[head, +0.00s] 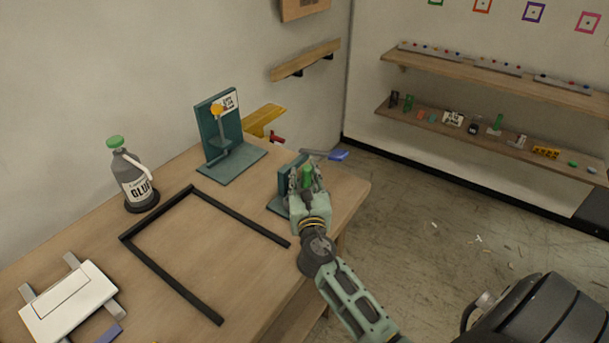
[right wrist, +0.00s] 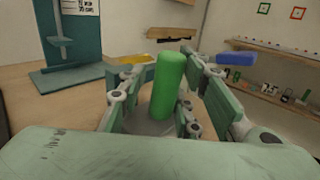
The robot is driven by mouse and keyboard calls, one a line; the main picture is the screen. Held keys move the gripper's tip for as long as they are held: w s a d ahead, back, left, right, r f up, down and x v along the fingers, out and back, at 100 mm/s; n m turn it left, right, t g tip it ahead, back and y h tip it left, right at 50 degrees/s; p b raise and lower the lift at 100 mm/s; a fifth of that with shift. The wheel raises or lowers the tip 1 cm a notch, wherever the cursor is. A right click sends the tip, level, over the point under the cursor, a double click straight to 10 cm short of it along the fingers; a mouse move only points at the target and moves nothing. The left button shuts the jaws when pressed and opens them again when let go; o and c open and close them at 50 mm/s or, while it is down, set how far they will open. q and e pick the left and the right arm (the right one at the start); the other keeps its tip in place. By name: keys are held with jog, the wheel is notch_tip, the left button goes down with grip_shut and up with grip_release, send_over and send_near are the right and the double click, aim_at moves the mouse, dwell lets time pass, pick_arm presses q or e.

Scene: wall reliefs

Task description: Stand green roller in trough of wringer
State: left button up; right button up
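The green roller (head: 307,177) is upright between the fingers of my right gripper (head: 306,173), above the right end of the table. In the right wrist view the green roller (right wrist: 167,85) stands between both fingers, which close in on its sides. A small teal stand (head: 284,182) is beside the gripper, partly hidden by it. A larger teal stand (head: 219,135) with a grey post, yellow knob and printed sign stands at the back; it also shows in the right wrist view (right wrist: 88,45). I cannot tell which is the wringer, and no trough is clear. My left gripper is not in view.
On the table (head: 190,255) are a black frame (head: 170,278), a glue bottle (head: 133,178) and a white board (head: 68,300). A yellow piece (head: 264,117) and a blue-ended tool (head: 338,155) are near the back right. Wall shelves (head: 480,130) hold small objects.

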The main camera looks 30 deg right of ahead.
jog(key=shift+o, duration=0.3)
jog(key=shift+s+d+f, duration=0.1)
jog(key=shift+d+f, duration=0.05)
jog(key=shift+f, duration=0.15)
jog(key=shift+r, duration=0.2)
jog(key=shift+r+p, duration=0.45)
jog(key=shift+p, duration=0.1)
jog(key=b+v, duration=0.2)
jog(key=v, duration=0.9)
jog(key=shift+s+r, duration=0.2)
jog(key=shift+s, duration=0.15)
